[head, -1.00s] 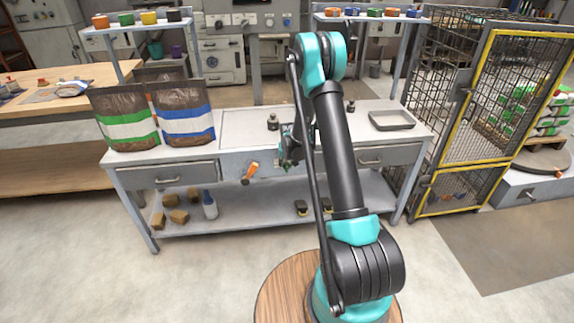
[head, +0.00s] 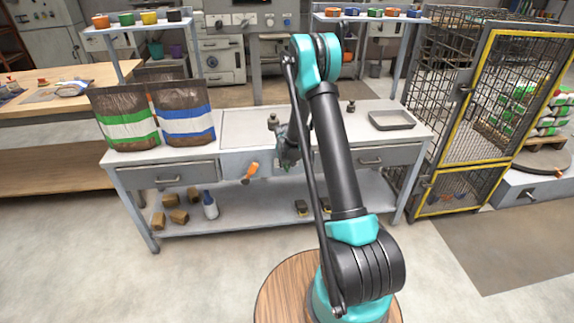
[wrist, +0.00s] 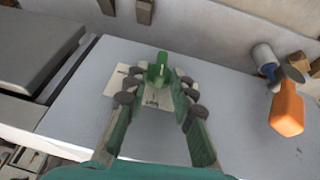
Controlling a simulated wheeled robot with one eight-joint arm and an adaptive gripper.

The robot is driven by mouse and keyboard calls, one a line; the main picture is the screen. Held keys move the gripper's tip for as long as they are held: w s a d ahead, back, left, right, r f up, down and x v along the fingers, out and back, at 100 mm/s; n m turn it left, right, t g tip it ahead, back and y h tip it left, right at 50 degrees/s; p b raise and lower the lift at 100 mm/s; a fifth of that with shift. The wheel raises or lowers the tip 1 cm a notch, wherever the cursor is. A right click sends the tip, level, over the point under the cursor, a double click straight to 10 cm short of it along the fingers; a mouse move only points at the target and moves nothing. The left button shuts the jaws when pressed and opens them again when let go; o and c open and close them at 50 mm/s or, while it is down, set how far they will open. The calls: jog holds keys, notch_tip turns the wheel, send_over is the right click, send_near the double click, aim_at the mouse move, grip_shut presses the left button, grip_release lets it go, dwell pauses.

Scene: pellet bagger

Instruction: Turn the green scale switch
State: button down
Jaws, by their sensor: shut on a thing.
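The green scale switch (wrist: 158,71) stands out from a pale label plate on the grey front panel in the wrist view. My gripper (wrist: 160,84) has its fingertips on either side of the switch and is shut on it. Its dark finger pads partly cover the label plate (wrist: 127,77). In the head view my gripper (head: 287,160) is at the front of the bench, between the two drawers. The switch is hidden there behind the gripper and arm.
An orange handle (head: 250,173) sticks out just left of my gripper; the wrist view shows it close on the right (wrist: 287,108). Green- and blue-banded bags (head: 187,122) stand on the bench's left. A grey tray (head: 391,120) lies at its right. A wire cage (head: 490,110) stands farther right.

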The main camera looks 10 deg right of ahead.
jog(key=h, duration=0.1)
jog(key=a+h, duration=0.1)
jog(key=shift+f+n+h, duration=0.1)
jog(key=shift+n+h, duration=0.2)
jog(key=shift+h, duration=0.1)
jog(key=shift+a+f+n+h, duration=0.1)
jog(key=shift+a+n+h, duration=0.05)
jog(key=shift+h, duration=0.5)
jog(key=shift+a+f+n+h, duration=0.1)
jog(key=shift+n+h, duration=0.05)
jog(key=shift+h, duration=0.5)
jog(key=c, duration=1.6)
grip_release()
jog(key=v, duration=1.2)
